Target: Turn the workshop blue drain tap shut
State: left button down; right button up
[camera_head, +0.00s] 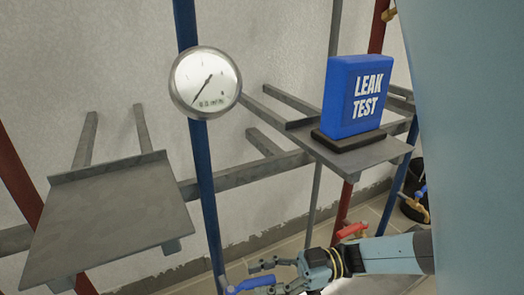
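A blue tap lever (248,284) shows at the bottom edge, low on the blue pipe (207,180). The tap's body is cut off by the frame. My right gripper (264,278) comes in from the right, with its fingers pointing left. Its fingers are spread, one above the blue lever's right end and one beside or below it. I cannot tell whether they touch the lever. My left gripper is not in view.
A red tap lever (352,230) sits just above my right arm. A shelf (370,155) holds a blue "LEAK TEST" box (353,97). An empty grey shelf (107,222) stands left. A gauge (205,82) is on the blue pipe.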

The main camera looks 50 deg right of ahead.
jog(key=v, duration=1.1)
jog(key=shift+d, duration=0.3)
jog(key=shift+s, duration=0.15)
